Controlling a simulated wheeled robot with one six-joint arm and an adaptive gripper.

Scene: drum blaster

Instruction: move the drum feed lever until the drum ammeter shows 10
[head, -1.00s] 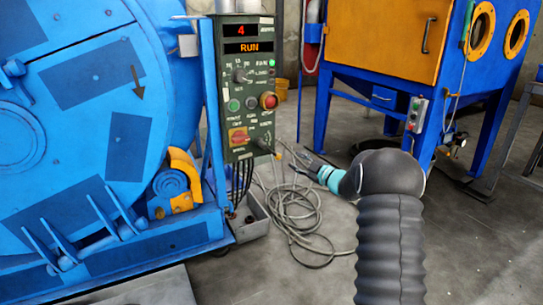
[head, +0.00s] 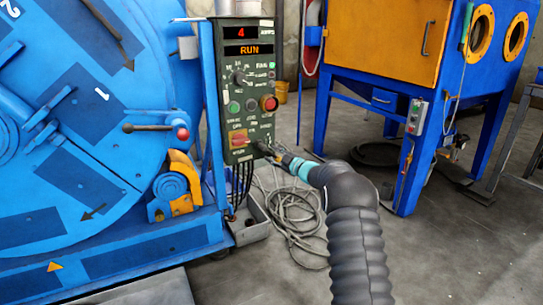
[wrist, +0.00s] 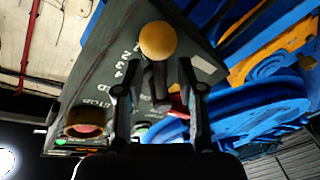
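The dark green control panel (head: 247,95) stands beside the blue drum (head: 75,190). Its upper red display (head: 241,32) reads 4 and its lower orange display (head: 248,49) reads RUN. My gripper (head: 264,149) is at the panel's lower right edge in the head view and covers what lies there. In the wrist view my gripper (wrist: 160,68) has its fingers apart. A yellow ball knob (wrist: 158,40), likely the feed lever's end, shows between and just past the fingertips. I cannot tell whether the fingers touch it.
On the panel are a red mushroom button (head: 269,103), a black selector (head: 239,77) and a red-and-yellow switch (head: 239,138). A blue and orange cabinet (head: 385,45) stands behind at right.

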